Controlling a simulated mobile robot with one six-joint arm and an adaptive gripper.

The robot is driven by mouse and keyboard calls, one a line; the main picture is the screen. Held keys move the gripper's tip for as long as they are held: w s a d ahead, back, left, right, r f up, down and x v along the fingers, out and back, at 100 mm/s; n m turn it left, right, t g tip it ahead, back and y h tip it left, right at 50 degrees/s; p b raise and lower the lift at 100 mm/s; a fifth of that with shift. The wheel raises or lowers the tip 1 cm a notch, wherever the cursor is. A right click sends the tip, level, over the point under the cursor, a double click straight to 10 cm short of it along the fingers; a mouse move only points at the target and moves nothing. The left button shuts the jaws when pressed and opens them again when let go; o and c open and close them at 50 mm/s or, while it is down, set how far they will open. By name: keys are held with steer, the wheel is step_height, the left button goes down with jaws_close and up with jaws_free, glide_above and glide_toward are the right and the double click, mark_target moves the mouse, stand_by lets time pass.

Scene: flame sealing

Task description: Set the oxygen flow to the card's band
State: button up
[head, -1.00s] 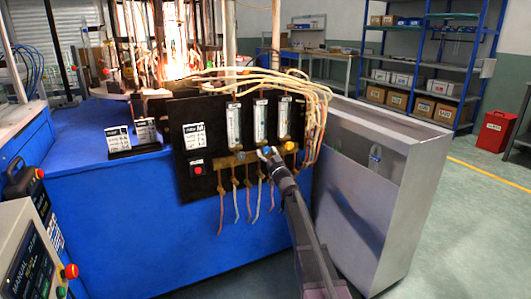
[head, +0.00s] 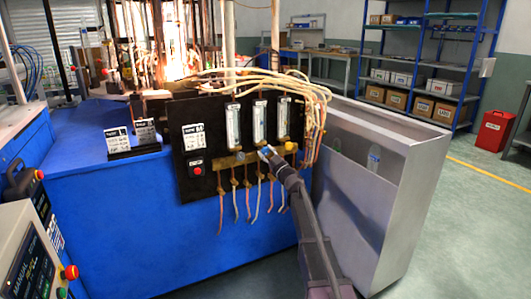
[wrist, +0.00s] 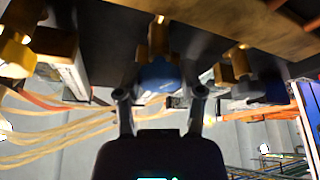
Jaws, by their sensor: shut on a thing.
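A black panel (head: 184,170) on the blue bench carries three upright flow meters: left (head: 233,126), middle (head: 259,121) and right (head: 284,117). Their floats and scales are too small to read. A white card (head: 194,137) is on the panel's left part; its figures are not legible. Below the meters is a brass strip with knobs. My gripper (head: 267,154) is at the middle, blue knob, which shows between the fingers in the wrist view (wrist: 158,74). The fingers are shut on it from both sides. A yellow knob (head: 290,146) is to its right.
A red button (head: 197,170) is at the panel's lower left. Pale hoses (head: 315,95) loop over the panel's top and right side; thin tubes hang below. Two small cards (head: 118,140) stand on the bench. A grey metal bin (head: 400,190) is close on the right.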

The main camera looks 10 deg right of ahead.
steer(key=shift+w, duration=0.1)
steer(key=o, duration=1.2)
steer(key=shift+m, duration=0.3)
steer(key=m+h, duration=0.1)
steer(key=m, duration=0.2)
steer(key=m+t+h, duration=0.1)
steer(key=m, duration=0.1)
steer(key=shift+m+t+h+b, duration=0.3)
steer(key=shift+m+h+b, duration=0.05)
steer(key=shift+m+h, duration=0.05)
steer(key=shift+s+f+m, duration=0.15)
steer(key=shift+s+m, duration=0.2)
steer(key=shift+m, duration=0.05)
steer(key=b+v, duration=0.5)
steer(key=v, duration=0.8)
steer(key=shift+s, duration=0.1)
steer(key=shift+h, duration=0.3)
